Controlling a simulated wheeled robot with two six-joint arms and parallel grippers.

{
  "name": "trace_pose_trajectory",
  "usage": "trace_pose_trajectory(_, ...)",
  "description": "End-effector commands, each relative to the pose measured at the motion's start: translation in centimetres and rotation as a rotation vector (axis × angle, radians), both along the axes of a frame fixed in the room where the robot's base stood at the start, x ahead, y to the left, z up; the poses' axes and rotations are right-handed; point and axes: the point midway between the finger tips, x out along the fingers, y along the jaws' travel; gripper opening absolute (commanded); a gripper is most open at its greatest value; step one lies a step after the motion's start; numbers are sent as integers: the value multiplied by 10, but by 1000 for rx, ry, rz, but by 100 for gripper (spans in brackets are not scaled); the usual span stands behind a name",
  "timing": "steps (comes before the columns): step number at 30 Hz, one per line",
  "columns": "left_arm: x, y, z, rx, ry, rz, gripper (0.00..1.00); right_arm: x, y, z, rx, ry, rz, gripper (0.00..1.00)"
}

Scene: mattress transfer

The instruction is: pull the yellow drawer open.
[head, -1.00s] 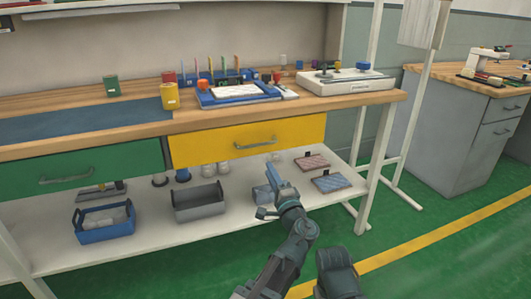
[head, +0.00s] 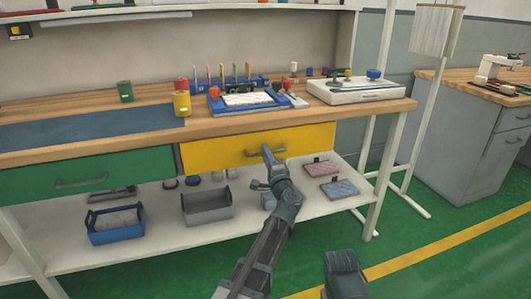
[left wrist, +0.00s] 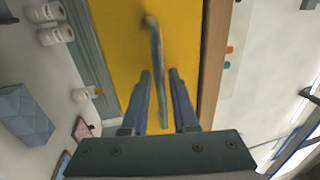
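The yellow drawer (head: 215,151) sits under the workbench top, its front about level with the green drawer beside it. Its grey bar handle (head: 280,153) is on the front, partly hidden by my left gripper (head: 268,156). In the left wrist view the yellow front (left wrist: 115,35) fills the middle, and the handle (left wrist: 156,60) runs between the fingers of my left gripper (left wrist: 160,76). The fingers are apart, one on each side of the handle, with a visible gap.
Below the drawer, a shelf (head: 160,233) holds a blue bin (head: 115,232), a grey bin (head: 208,210) and small pads (head: 338,189). The green drawer (head: 120,172) is at left. A bench leg (head: 379,190) stands at right. Green floor in front is open.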

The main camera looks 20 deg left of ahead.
Motion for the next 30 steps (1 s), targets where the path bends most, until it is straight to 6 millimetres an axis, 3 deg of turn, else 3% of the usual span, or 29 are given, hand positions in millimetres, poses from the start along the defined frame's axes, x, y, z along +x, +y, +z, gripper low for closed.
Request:
trace_pose_trajectory(10, 3, 2, 1, 0, 0, 0, 27, 0, 0, 1, 0, 0, 0, 50)
trace_pose_trajectory(15, 3, 2, 0, 0, 0, 0, 0, 0, 0, 1, 0, 0, 0, 50)
trace_pose_trajectory(30, 2, 2, 0, -1, 0, 0, 0, 0, 0, 0, 0, 0, 0, 50)
